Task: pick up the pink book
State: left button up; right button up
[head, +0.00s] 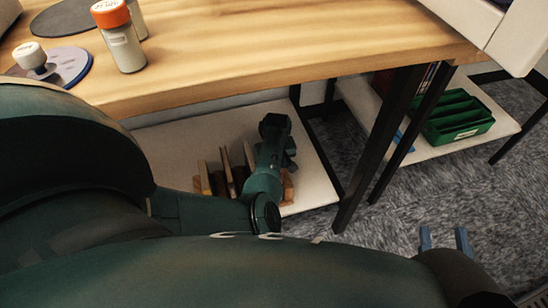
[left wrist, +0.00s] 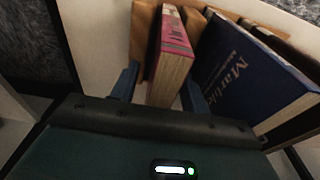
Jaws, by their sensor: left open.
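The pink book (left wrist: 176,38) stands upright in a row on the lower shelf, its pink cover and pale page edges showing in the left wrist view. My left gripper (left wrist: 160,88) is open, with one blue finger on each side of the book's near end; I cannot tell whether they touch it. In the head view my left arm reaches down to the shelf, and its hand hides much of the book row (head: 226,172); I cannot pick out the pink book there. My right gripper (head: 444,240) is open and empty, over the carpet at the lower right.
A dark blue book (left wrist: 240,72) stands close to the right of the pink one. The lower shelf (head: 190,132) lies under a wooden tabletop (head: 270,50) with black legs. A green divided tray (head: 458,118) sits on another low shelf. An orange-lidded jar (head: 122,45) stands on the tabletop.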

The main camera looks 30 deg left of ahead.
pick_arm(q)
jog(key=shift+f, duration=0.25)
dwell(0.4)
jog(key=shift+c, duration=0.3)
grip_shut()
dwell(0.3)
